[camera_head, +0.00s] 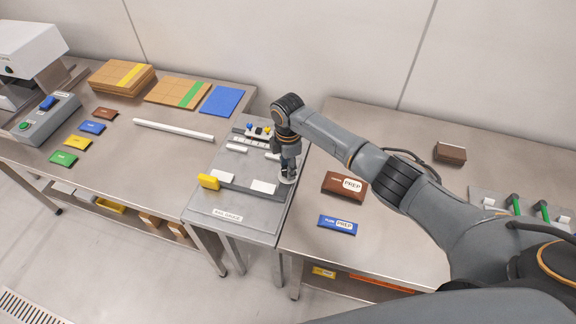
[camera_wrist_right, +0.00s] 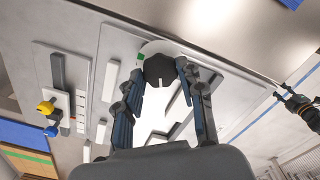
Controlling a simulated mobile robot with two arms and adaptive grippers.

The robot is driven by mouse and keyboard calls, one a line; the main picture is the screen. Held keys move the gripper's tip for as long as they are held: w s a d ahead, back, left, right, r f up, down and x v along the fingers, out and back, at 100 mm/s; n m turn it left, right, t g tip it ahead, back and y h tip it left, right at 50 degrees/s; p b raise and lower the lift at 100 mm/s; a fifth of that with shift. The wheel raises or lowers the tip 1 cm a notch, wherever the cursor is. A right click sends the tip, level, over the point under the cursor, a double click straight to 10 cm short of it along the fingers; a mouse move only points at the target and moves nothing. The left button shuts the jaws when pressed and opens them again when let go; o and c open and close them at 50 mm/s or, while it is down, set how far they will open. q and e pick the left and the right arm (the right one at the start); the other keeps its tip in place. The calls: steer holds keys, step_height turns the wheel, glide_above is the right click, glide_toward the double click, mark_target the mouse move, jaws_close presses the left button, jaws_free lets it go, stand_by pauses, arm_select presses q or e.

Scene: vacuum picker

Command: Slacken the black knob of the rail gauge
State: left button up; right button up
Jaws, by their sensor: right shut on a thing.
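The rail gauge (camera_head: 203,203) is a grey plate with a lettered label on the narrow middle stand. In the wrist view, the right gripper's fingers (camera_wrist_right: 160,88) are shut on the black knob (camera_wrist_right: 158,67), one on each side. The knob sits by a round white base. In the head view the gripper hides the knob. A dark, gripper-like part (camera_wrist_right: 298,103) at the wrist view's right edge may be my left gripper; its jaws are unclear.
The left table holds a white rod (camera_head: 173,130), cardboard boards, a blue sheet (camera_head: 221,101) and several coloured packets. On the right table lie a brown packet (camera_head: 344,186) and a blue packet (camera_head: 337,225).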

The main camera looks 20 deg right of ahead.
steer(key=shift+a+n, duration=0.1)
steer(key=shift+n, duration=0.4)
steer(key=o, duration=1.2)
steer(key=shift+c, duration=0.2)
steer(key=shift+r, duration=0.25)
step_height(320, 180, up, 12)
steer(key=shift+f, duration=0.25)
